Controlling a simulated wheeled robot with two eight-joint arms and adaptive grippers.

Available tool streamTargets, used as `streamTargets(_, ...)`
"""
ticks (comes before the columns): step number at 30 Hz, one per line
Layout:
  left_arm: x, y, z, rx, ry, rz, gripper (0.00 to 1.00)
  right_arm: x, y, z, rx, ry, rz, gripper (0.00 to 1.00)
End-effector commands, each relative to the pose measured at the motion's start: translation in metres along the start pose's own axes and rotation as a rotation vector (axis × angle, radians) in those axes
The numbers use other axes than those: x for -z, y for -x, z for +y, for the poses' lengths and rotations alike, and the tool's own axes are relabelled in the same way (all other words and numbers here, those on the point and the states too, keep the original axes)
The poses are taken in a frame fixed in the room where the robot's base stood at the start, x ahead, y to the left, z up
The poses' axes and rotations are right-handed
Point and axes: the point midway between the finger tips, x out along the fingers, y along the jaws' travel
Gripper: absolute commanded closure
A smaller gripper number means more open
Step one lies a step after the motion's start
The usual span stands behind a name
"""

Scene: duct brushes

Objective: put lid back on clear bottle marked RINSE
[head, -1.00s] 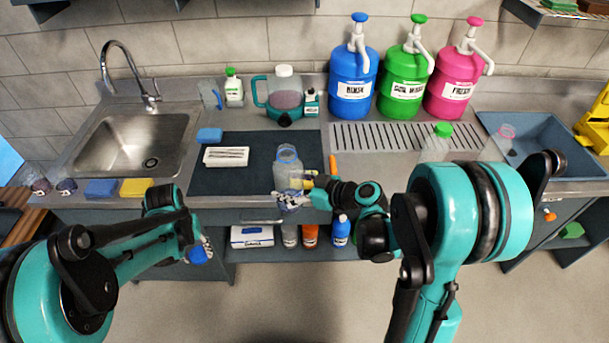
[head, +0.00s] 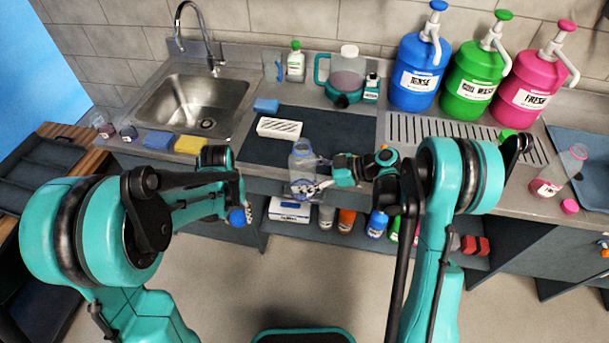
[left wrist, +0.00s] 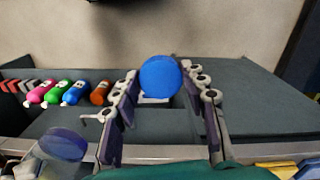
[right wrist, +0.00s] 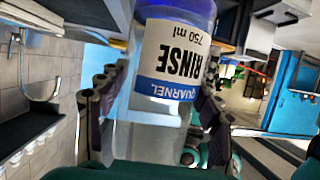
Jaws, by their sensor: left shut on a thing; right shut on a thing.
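The clear bottle marked RINSE (head: 302,158) is roughly upright at the counter's front edge in the head view. My right gripper (head: 312,185) is shut around its body. In the right wrist view the bottle (right wrist: 150,130) fills the space between the fingers, its white and blue RINSE label upside down in the picture. My left gripper (head: 241,208) is shut on a round blue lid (head: 237,217), held in front of the counter, left of and lower than the bottle in the picture. The left wrist view shows the lid (left wrist: 161,77) between the fingertips. Lid and bottle are apart.
A sink (head: 190,105), blue sponge (head: 158,140) and yellow sponge (head: 191,145) are on the left. A white box (head: 279,128) lies on the dark mat (head: 345,127). Blue, green and pink pump jugs stand at the back right. A shelf below holds several bottles.

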Motion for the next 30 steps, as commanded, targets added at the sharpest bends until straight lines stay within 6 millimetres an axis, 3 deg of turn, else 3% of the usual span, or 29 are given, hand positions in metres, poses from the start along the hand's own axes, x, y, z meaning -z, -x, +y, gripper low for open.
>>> streamTargets(4,0.007,0.006,0.004,0.000,-0.020,0.000,0.67,0.000,0.000,0.000,-0.001,-0.001,0.000,0.87)
streamTargets(8,0.029,0.025,0.015,-0.001,-0.082,0.000,0.67,0.000,0.000,0.000,-0.001,-0.001,0.000,0.87)
streamTargets(18,0.092,0.126,0.072,-0.004,-0.354,0.000,0.67,0.000,0.000,0.000,-0.002,-0.001,0.001,0.87)
streamTargets(24,0.107,0.196,0.108,-0.006,-0.517,-0.001,0.67,0.000,0.000,0.000,-0.002,-0.001,0.001,0.87)
streamTargets(30,0.102,0.249,0.153,-0.007,-0.613,-0.002,0.67,0.000,0.000,0.000,-0.002,-0.001,0.001,0.87)
